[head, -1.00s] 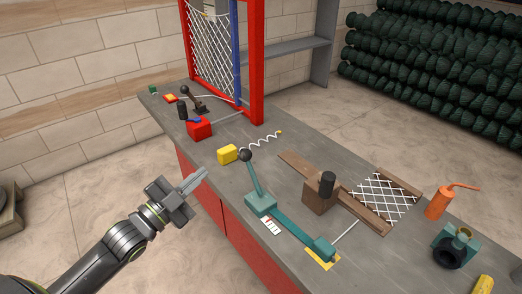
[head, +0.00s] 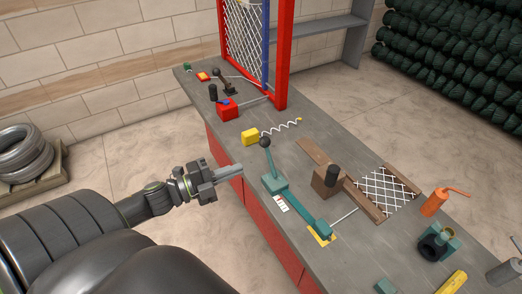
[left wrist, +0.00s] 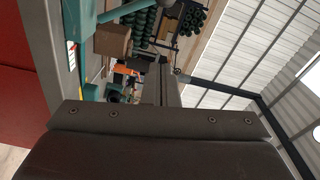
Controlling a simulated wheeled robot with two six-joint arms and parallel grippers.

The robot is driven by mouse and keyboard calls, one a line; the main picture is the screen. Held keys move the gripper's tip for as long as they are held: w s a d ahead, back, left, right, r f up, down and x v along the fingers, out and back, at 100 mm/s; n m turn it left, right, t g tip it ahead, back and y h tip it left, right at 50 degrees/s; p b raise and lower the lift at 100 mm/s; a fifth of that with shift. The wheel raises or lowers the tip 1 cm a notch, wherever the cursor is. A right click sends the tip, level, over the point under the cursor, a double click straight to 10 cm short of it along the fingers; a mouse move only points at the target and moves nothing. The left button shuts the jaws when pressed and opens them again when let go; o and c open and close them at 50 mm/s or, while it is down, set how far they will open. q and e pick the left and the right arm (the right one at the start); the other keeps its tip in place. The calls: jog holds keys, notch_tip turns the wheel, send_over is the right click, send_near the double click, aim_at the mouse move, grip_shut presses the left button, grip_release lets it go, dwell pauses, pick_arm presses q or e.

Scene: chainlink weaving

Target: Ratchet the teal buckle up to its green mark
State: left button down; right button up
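The teal buckle (head: 274,184) sits on the grey bench, with its lever upright and a dark ball knob on top. A teal strap (head: 300,209) runs from it to a teal end piece (head: 322,229) on a yellow-edged patch. A white marked label (head: 281,204) lies beside the buckle; I cannot make out a green mark. My left gripper (head: 240,171) is off the bench's left edge, left of the buckle and apart from it. Its fingers look together and empty. In the left wrist view, part of the teal mechanism (left wrist: 80,18) shows at upper left. My right gripper is out of view.
A brown wooden block (head: 326,181) and a mesh panel (head: 385,192) lie right of the buckle. A yellow block (head: 250,136) with a white coil is behind it. An orange can (head: 434,203) stands further right. Open floor lies left of the bench.

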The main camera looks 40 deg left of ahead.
aim_at(270, 158)
pick_arm(q)
jog(key=w+p, duration=0.2)
jog(key=w, duration=0.8)
jog(key=shift+w+d+f, duration=0.15)
jog(key=shift+d+f, duration=0.1)
jog(key=shift+d, duration=0.15)
